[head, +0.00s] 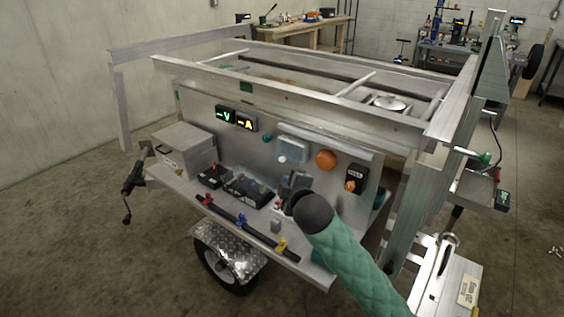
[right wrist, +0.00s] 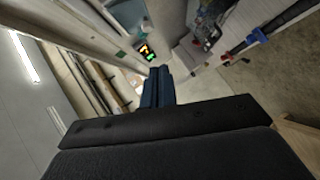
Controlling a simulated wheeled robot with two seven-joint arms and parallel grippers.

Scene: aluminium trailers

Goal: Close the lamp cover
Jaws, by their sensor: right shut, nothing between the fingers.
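A pale, see-through cover (head: 293,147) sits on the upright aluminium panel in the head view and looks like the lamp cover. It appears tilted up and out, with a small white round part (head: 282,160) at its lower left. Its hinge is too small to make out. My right gripper (head: 288,185) is below the cover, in front of the panel and apart from it, partly hidden by my wrist. In the right wrist view its dark blue fingers (right wrist: 158,78) are together with nothing between them. My left gripper is not in view.
An orange disc (head: 326,159) and a black switch box (head: 356,178) are right of the cover. Lit displays (head: 235,119) are left. Black boxes (head: 247,189) and a grey case (head: 184,148) stand on the shelf below. A metal post (head: 408,215) rises at right.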

